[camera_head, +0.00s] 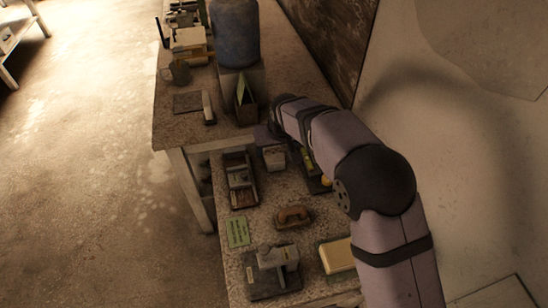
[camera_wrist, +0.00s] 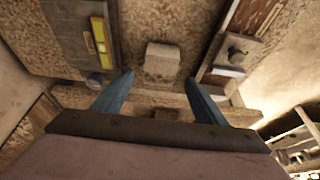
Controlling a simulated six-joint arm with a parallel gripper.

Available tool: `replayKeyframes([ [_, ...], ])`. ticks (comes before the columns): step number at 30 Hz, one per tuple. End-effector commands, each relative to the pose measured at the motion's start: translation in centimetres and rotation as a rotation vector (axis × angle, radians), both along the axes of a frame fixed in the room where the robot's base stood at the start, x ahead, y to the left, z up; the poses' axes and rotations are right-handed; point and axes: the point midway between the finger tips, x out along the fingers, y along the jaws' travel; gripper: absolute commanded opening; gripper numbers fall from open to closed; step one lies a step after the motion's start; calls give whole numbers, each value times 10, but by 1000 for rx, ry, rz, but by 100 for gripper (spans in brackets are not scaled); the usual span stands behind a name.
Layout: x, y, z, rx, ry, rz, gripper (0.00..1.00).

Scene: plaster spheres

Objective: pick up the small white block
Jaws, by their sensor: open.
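A small white block (camera_head: 274,157) sits on the lower speckled worktop in the head view, just below the end of my arm. In the wrist view the pale block (camera_wrist: 162,58) lies between and beyond my two blue fingertips, with a gap on either side. My gripper (camera_wrist: 159,78) is open and empty. In the head view my gripper (camera_head: 265,136) is mostly hidden by my own arm, so its fingers are hard to make out.
A tray of tools (camera_head: 240,181) lies left of the block. A yellow level (camera_wrist: 101,35) on a dark board lies on the other side. A brown-handled float (camera_head: 293,215) and a green card (camera_head: 238,232) lie nearer. The higher table (camera_head: 170,130) stands behind.

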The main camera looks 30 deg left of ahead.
Motion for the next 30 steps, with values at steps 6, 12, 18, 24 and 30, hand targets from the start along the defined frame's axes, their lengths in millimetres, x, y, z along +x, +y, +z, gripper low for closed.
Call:
replayKeyframes([
  [6,3,2,-11,-2,2,0,66],
  [12,8,7,-33,-3,2,0,66],
  [18,12,11,-47,-1,2,-1,66],
  [24,12,12,-49,0,0,0,66],
  [30,12,12,-49,0,0,0,44],
])
